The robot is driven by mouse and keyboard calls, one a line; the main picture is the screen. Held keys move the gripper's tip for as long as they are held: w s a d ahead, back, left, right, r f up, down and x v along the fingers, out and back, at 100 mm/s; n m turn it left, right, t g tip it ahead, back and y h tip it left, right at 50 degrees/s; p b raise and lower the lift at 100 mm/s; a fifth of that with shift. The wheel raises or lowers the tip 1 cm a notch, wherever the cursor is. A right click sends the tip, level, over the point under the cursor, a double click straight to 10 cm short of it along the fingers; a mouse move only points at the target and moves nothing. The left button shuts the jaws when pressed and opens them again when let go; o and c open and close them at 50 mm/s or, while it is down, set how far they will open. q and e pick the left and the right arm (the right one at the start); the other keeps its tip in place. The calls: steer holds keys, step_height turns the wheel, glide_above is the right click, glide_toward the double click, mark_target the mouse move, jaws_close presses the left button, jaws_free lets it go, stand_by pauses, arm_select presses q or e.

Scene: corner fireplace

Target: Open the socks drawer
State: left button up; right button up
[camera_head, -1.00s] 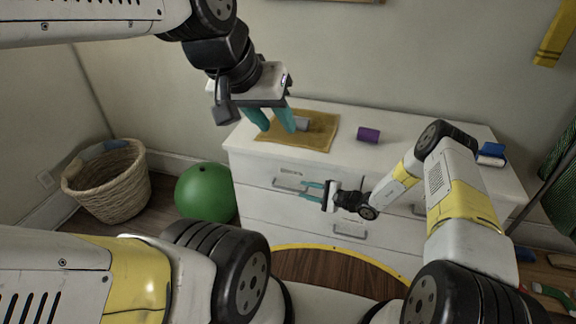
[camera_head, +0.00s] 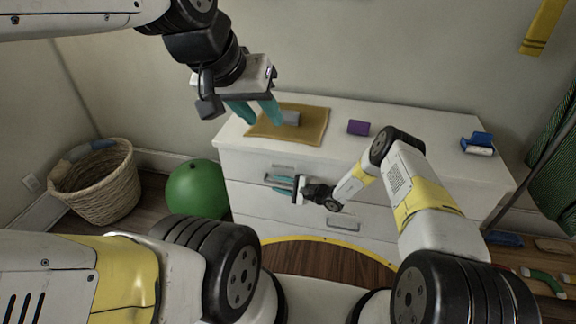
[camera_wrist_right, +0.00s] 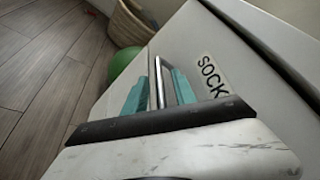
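The white dresser has a top-left drawer whose label shows "SOCK" in the right wrist view (camera_wrist_right: 212,76), partly cut off. This socks drawer (camera_head: 248,170) looks closed. Its metal bar handle (camera_wrist_right: 159,84) lies between the teal fingers of my right gripper (camera_wrist_right: 160,88). The fingers are apart on either side of the bar, with small gaps visible. In the head view my right gripper (camera_head: 282,183) is at the drawer front and hides part of the handle. My left gripper (camera_head: 256,112) is open and empty above the dresser's left side.
A yellow cloth (camera_head: 311,128) with a small grey item (camera_head: 290,118), a purple item (camera_head: 358,127) and a blue-and-white item (camera_head: 478,144) are on the dresser top. A green ball (camera_head: 197,190) and a wicker basket (camera_head: 97,187) stand left of the dresser.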

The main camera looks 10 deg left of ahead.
steer(key=shift+c, duration=0.3)
jaws_close()
stand_by(1.1)
